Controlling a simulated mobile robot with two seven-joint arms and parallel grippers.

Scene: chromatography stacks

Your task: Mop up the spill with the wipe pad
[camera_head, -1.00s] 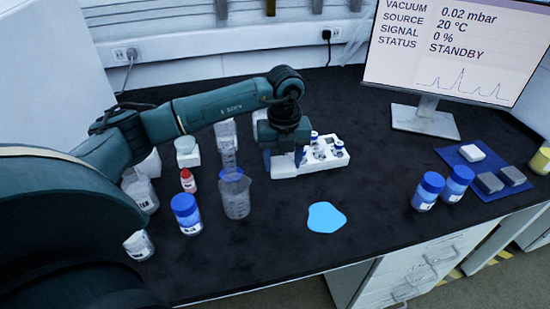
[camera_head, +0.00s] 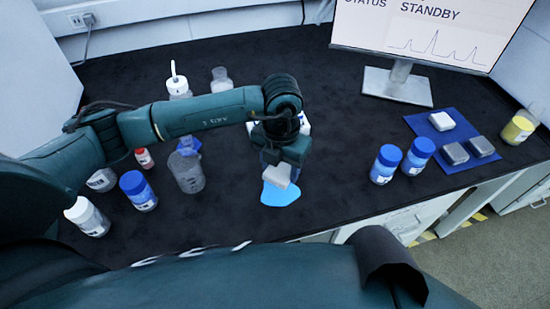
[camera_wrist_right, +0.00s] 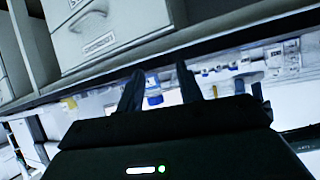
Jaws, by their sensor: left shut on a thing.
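My left gripper (camera_head: 283,165) is shut on a light grey wipe pad (camera_head: 277,176), pointing down over the near edge of the bench's middle. The pad is at the far part of the bright blue spill (camera_head: 280,195) and hides some of it. Whether the pad touches the bench is hard to tell. My right gripper (camera_wrist_right: 160,88) shows in the right wrist view with its fingers apart and nothing between them. It is not visible in the head view, where my right arm crosses the bottom.
A blue mat (camera_head: 424,127) with several blocks lies at right, beside two blue-capped bottles (camera_head: 385,165). A clear beaker (camera_head: 187,173) and bottles stand left of the spill. A white rack (camera_head: 304,125) is partly hidden behind my left arm. Drawers (camera_wrist_right: 105,30) are close in the right wrist view.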

